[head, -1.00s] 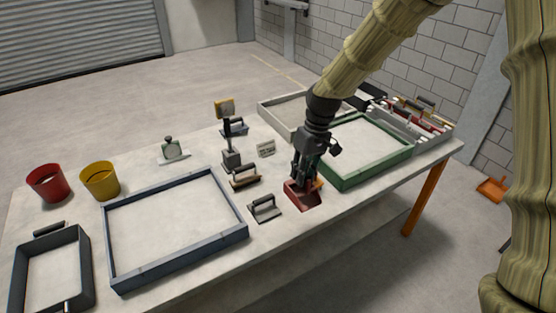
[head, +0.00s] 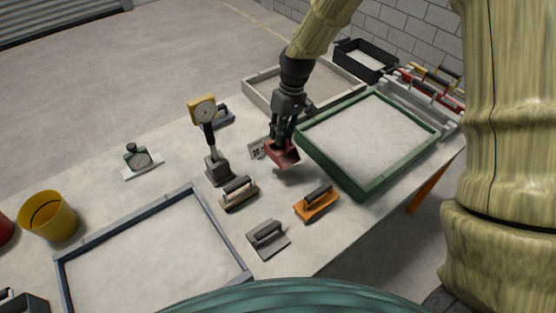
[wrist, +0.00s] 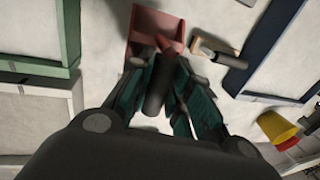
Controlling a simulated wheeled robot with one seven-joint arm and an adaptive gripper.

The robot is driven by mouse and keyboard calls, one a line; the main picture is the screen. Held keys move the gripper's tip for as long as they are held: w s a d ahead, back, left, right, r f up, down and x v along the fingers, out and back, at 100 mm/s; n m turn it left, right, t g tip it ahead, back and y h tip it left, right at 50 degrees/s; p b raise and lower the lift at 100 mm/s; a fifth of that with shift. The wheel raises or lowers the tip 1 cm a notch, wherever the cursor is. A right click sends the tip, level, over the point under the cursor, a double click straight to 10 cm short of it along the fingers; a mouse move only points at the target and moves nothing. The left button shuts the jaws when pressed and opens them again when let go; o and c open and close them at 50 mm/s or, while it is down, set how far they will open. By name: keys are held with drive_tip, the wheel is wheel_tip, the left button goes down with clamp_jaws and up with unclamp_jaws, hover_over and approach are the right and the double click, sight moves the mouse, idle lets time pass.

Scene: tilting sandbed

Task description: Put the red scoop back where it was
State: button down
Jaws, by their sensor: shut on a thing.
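The red scoop (head: 282,154) is in my gripper (head: 282,133), next to the left corner of the green-framed sand tray. My gripper is shut on its handle. In the wrist view, the scoop's red pan (wrist: 152,30) points away from me, with the dark handle (wrist: 155,95) between the fingers of my gripper (wrist: 162,75). I cannot tell whether the scoop touches the table or hangs just above it.
The green-framed tray (head: 352,190) is to the right, a grey-framed tray (head: 262,98) behind. A dial gauge on a stand (head: 217,168), a brown-handled float (head: 239,193), an orange float (head: 316,204) and a grey trowel (head: 268,240) stand nearby. A small card (head: 257,150) is just left of the scoop.

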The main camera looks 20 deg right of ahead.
sight(281, 154)
drive_tip(key=shift+s+f+p, duration=0.3)
drive_tip(key=shift+s+f, duration=0.1)
drive_tip(key=shift+f, duration=0.25)
drive_tip(key=shift+s+f+p, duration=0.25)
drive_tip(key=shift+s+f, duration=0.1)
drive_tip(key=shift+f, duration=0.25)
drive_tip(key=shift+w+f, duration=0.2)
drive_tip(key=shift+f, duration=0.35)
drive_tip(key=shift+w+f, duration=0.2)
drive_tip(key=shift+f, duration=0.3)
drive_tip(key=shift+w+f, duration=0.2)
drive_tip(key=shift+f, duration=0.05)
drive_tip(key=shift+s+f+p, duration=0.3)
drive_tip(key=shift+p, duration=0.15)
wheel_tip(281, 154, down, 3)
drive_tip(key=shift+w+f+p, duration=0.15)
drive_tip(key=shift+p, duration=0.3)
drive_tip(key=shift+s, duration=0.2)
